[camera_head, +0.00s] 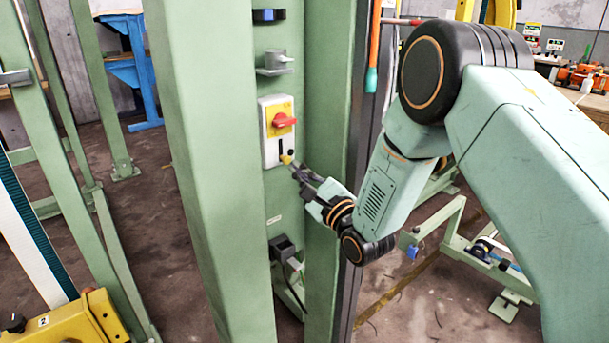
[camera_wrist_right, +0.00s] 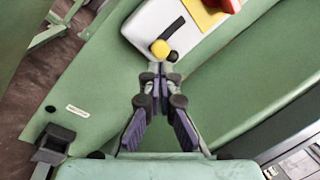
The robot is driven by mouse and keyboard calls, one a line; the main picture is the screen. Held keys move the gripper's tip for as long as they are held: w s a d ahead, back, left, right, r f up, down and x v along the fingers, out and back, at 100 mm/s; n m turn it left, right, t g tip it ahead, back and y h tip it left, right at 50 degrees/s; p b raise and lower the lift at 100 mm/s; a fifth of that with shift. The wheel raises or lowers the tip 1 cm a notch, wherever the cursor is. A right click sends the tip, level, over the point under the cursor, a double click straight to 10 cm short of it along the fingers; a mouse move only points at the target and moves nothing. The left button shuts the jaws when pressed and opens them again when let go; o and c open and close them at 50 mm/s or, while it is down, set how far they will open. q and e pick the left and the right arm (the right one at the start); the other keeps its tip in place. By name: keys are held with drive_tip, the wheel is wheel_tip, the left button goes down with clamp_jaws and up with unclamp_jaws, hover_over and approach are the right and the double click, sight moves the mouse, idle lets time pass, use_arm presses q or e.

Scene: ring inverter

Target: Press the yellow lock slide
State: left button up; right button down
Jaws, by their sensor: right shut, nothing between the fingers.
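The yellow lock slide (camera_head: 286,159) is a small yellow knob low on a white switch box, below a black slot. In the right wrist view the yellow knob (camera_wrist_right: 160,48) lies just beyond my fingertips. The white switch box (camera_head: 268,152) is fixed to a green post and carries a red rotary handle (camera_head: 284,120) on a yellow plate. My right gripper (camera_head: 297,168) is shut and empty, its tips close to the knob. It also shows shut in the right wrist view (camera_wrist_right: 158,72). I cannot tell whether the tips touch the knob. My left gripper is not in view.
Green post flanges (camera_head: 215,170) stand on both sides of the box. A grey bracket (camera_head: 275,63) sits above it and a black fitting (camera_head: 283,250) below. An orange and teal rod (camera_head: 373,45) hangs to the right.

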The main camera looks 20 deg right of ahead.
drive_tip(key=shift+r+p, duration=1.4)
drive_tip(key=shift+r, duration=0.5)
drive_tip(key=shift+f, duration=0.1)
drive_tip(key=shift+s+d+f, duration=0.1)
drive_tip(key=shift+s, duration=0.2)
drive_tip(key=v, duration=1.1)
drive_tip(key=shift+s, duration=0.2)
